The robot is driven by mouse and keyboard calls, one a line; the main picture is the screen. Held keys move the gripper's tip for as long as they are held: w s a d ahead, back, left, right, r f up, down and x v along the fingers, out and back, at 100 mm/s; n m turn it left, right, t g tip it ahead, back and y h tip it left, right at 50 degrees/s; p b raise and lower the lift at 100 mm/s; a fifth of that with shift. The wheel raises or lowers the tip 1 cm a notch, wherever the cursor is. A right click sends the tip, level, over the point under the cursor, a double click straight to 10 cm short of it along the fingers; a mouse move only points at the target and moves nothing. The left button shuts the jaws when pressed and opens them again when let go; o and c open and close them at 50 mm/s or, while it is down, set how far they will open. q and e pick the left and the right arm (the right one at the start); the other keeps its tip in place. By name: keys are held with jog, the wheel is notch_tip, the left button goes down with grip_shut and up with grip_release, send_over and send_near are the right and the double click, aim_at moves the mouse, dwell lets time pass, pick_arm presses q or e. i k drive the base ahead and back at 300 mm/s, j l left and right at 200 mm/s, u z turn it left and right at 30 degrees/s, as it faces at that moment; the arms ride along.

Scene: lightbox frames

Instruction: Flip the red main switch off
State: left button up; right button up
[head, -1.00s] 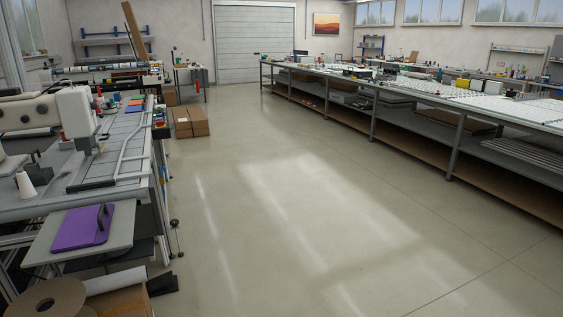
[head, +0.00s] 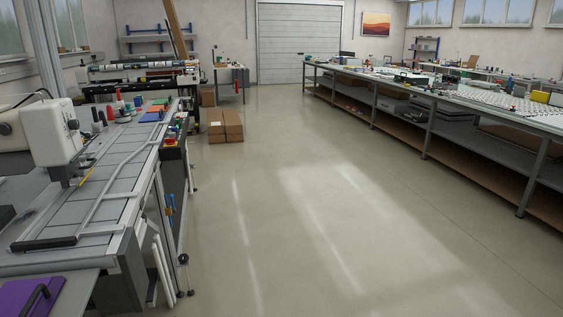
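A small red knob on yellow (head: 170,141) shows on a dark box at the right edge of the left workbench. It may be the red main switch, but it is too small to tell its shape or position. Neither of my grippers is in view.
The left workbench (head: 90,205) carries a white sewing machine (head: 48,132) and a purple pad (head: 30,297) at its near end. Cardboard boxes (head: 225,122) stand on the floor beyond it. A long table (head: 440,100) runs along the right. The floor (head: 300,220) between is clear.

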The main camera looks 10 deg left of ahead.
aim_at(168, 141)
jog(key=i+u, duration=0.4)
jog(key=i+l+u, duration=0.8)
jog(key=i, duration=0.15)
jog(key=i+j+z, duration=0.2)
jog(key=i+l, duration=0.05)
jog(key=l, duration=0.05)
